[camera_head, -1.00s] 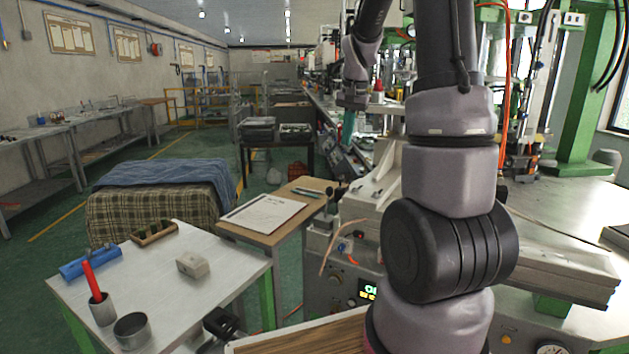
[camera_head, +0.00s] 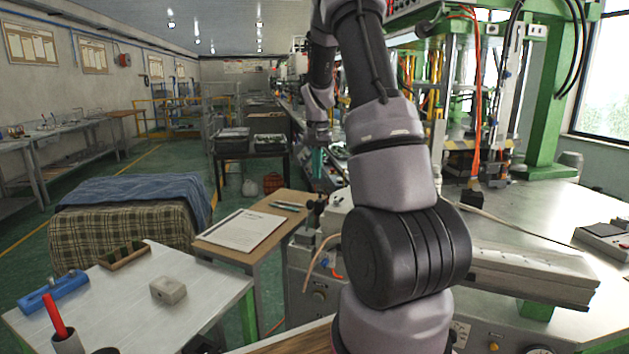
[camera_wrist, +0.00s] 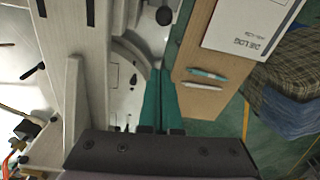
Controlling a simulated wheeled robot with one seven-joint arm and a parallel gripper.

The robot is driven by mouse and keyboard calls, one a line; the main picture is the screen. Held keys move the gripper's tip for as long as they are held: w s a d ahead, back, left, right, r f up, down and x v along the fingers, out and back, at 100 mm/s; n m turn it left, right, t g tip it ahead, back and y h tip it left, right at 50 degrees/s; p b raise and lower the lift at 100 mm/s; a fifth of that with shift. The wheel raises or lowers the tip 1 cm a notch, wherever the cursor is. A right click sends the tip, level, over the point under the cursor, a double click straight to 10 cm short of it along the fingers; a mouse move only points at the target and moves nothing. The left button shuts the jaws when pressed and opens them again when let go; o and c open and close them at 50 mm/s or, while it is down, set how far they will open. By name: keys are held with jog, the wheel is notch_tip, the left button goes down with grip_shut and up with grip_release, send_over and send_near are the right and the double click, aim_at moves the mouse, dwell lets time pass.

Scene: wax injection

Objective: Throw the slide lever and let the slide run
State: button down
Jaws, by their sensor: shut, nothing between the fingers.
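My gripper (camera_wrist: 158,100) has teal fingers that lie together with nothing between them. In the head view my gripper (camera_head: 318,160) is small, beyond my arm and above the machine's left part. In the wrist view the fingertips are over or beside a pale machine housing with a curved rim (camera_wrist: 133,50). A round black knob (camera_wrist: 164,15) shows past the fingertips, apart from them in the picture; I cannot tell whether it is the slide lever. A long pale machine rail (camera_wrist: 85,30) runs along the left. My arm hides much of the machine in the head view.
A wooden side table (camera_head: 262,252) with a paper and pens stands left of the machine; its top (camera_wrist: 205,100) is close right of my fingers in the wrist view. A white table (camera_head: 130,305) holds small items. A blanket-covered block (camera_head: 125,225) stands behind it.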

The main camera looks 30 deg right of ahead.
notch_tip(320, 180, down, 9)
jog(key=shift+s+a+r, duration=0.4)
jog(key=shift+s+a, duration=0.15)
jog(key=shift+a, duration=0.05)
jog(key=shift+s+a+r, duration=0.35)
jog(key=shift+s+a, duration=0.2)
jog(key=shift+a, duration=0.1)
jog(key=shift+s+a+r+h, duration=0.15)
jog(key=shift+s+a+h, duration=0.05)
jog(key=shift+s+h, duration=0.1)
